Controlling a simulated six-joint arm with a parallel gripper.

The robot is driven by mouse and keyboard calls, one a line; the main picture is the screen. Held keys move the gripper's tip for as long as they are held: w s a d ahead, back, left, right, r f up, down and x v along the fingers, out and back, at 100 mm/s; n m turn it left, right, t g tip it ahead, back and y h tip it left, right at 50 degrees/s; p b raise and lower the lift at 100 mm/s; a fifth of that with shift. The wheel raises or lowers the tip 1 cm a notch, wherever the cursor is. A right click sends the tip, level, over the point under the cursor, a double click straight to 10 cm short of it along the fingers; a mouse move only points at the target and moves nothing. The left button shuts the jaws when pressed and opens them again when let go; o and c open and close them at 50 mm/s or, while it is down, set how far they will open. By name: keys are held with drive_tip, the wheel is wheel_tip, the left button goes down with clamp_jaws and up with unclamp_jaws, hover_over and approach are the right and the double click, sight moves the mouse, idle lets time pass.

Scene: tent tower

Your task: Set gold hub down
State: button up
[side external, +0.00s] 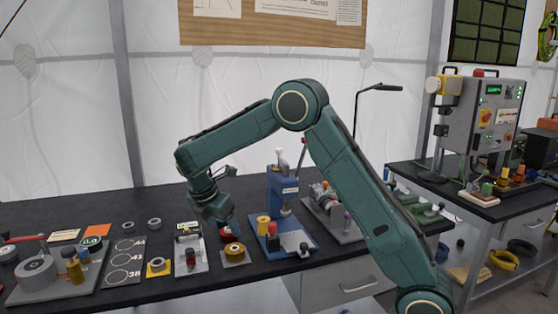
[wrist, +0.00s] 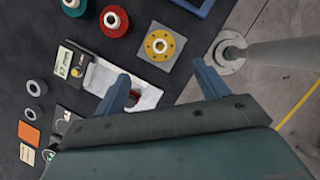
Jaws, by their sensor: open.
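The gold hub (side external: 234,250) sits on a small grey square plate (side external: 236,260) on the black bench. In the wrist view the hub (wrist: 159,46) lies flat, face up, with a dark centre hole and a ring of small holes, inside the plate's outline (wrist: 176,64). My gripper (side external: 232,228) is above the hub, its blue fingers apart. In the wrist view the open gripper (wrist: 161,74) has nothing between its fingers, and the hub shows beyond the fingertips, apart from them. Part of the hub's near surroundings is hidden by my gripper in the side view.
A white tray with a gauge (side external: 190,255) stands left of the plate. A blue press (side external: 283,200) with a yellow spool (side external: 263,225) stands to the right. Red (wrist: 114,20) and green (wrist: 74,6) spools lie close by. The bench's front edge is near.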

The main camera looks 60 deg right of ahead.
drive_tip(key=shift+a+r, duration=0.25)
drive_tip(key=shift+r, duration=0.35)
drive_tip(key=s+a+r+m+t+y, duration=0.25)
drive_tip(key=s+r+m, duration=0.55)
drive_tip(key=s+r, duration=0.45)
drive_tip(key=s+a+m+t+y, duration=0.1)
drive_tip(key=s+a+m, duration=0.2)
drive_tip(key=s, duration=0.6)
drive_tip(key=s+a+f+m+t+y, duration=0.1)
drive_tip(key=s+a+m+t, duration=0.1)
drive_tip(key=s+m, duration=0.4)
drive_tip(key=s+a, duration=0.1)
drive_tip(key=s, duration=0.2)
drive_tip(key=shift+a+f, duration=0.2)
drive_tip(key=shift+a, duration=0.2)
drive_tip(key=shift+w+t, duration=0.1)
drive_tip(key=shift+t, duration=0.15)
